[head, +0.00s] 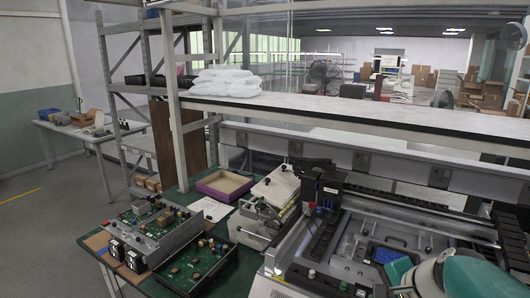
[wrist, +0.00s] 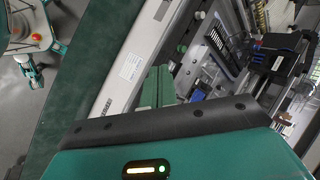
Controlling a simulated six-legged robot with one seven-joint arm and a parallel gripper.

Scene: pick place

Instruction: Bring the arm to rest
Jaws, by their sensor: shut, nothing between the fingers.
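My gripper (wrist: 156,88) shows in the wrist view as two green fingers side by side, closed together with nothing between them. It hangs above the front edge of a machine with a pale front panel (wrist: 135,62). In the head view, a teal and grey part of my arm shows at the lower right, over the front right of the same machine (head: 345,262). The fingertips cannot be made out in the head view. I cannot tell the gap between the fingers and the machine below.
A shelf (head: 330,112) with white bags (head: 226,82) runs behind. Bare floor (head: 45,225) lies to the left.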

